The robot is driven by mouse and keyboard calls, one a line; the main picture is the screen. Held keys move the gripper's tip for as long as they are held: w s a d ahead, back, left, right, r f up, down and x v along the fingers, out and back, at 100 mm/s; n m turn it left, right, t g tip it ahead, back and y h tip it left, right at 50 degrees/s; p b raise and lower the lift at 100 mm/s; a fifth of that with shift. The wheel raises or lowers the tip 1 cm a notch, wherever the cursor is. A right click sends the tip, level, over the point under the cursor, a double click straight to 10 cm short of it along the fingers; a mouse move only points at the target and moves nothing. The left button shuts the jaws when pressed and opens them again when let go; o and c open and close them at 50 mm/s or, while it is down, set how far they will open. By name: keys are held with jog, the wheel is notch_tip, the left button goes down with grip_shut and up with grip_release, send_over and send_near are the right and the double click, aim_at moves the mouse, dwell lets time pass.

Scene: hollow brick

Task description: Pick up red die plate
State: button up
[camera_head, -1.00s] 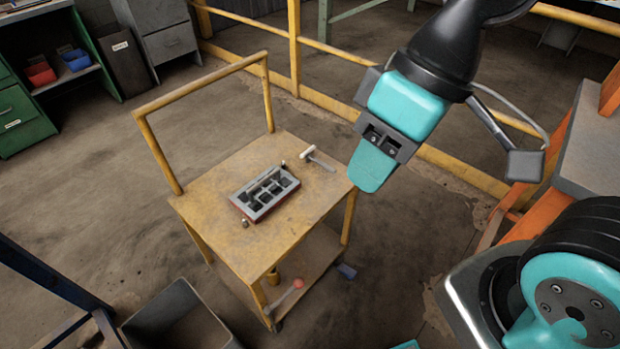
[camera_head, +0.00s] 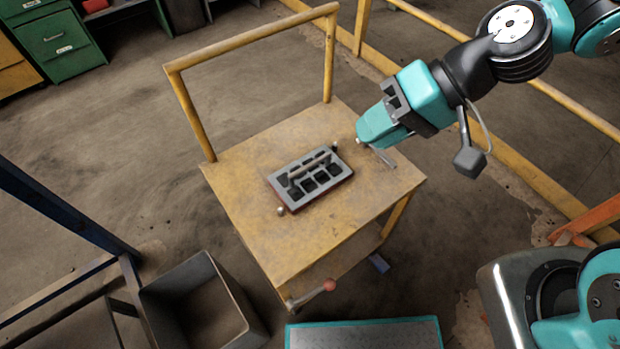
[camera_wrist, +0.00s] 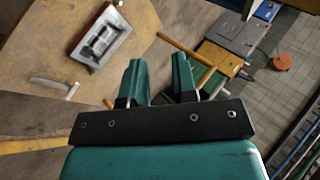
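The die plate (camera_head: 310,178) lies on the top of a yellow trolley (camera_head: 345,220). It is a grey block with dark square pockets and a raised bar, with red showing along its lower edge. In the wrist view the die plate (camera_wrist: 101,38) is at the upper left, with a red edge. My gripper (camera_head: 364,136) is teal and above the trolley's right rear part, to the right of the plate and apart from it. In the wrist view my gripper (camera_wrist: 160,80) has its two fingers apart with nothing held between them.
A hammer (camera_head: 384,156) lies on the trolley top by my gripper; it also shows in the wrist view (camera_wrist: 53,85). Small knobs stand at two plate corners. A yellow handle rail (camera_head: 250,45) rises behind. A grey bin (camera_head: 200,300) stands at the lower left.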

jog(key=w+f+m+t+y+b, duration=0.2)
jog(key=w+f+m, duration=0.2)
jog(key=f, duration=0.5)
jog(key=m+t+b, duration=0.4)
jog(key=m+b, duration=0.4)
send_near(313, 165)
jog(key=b+x, duration=0.1)
jog(key=x, duration=0.3)
jog(key=shift+s+a+b, duration=0.1)
jog(key=shift+a+b, duration=0.25)
jog(key=shift+a, duration=0.15)
jog(key=shift+w+d+x, duration=0.1)
jog(key=shift+x, duration=1.45)
jog(key=shift+w+d+x, duration=0.1)
jog(key=shift+d+x, duration=0.05)
jog(key=shift+x, duration=1.4)
jog(key=shift+f, duration=0.2)
jog(key=shift+c, duration=0.3)
grip_shut()
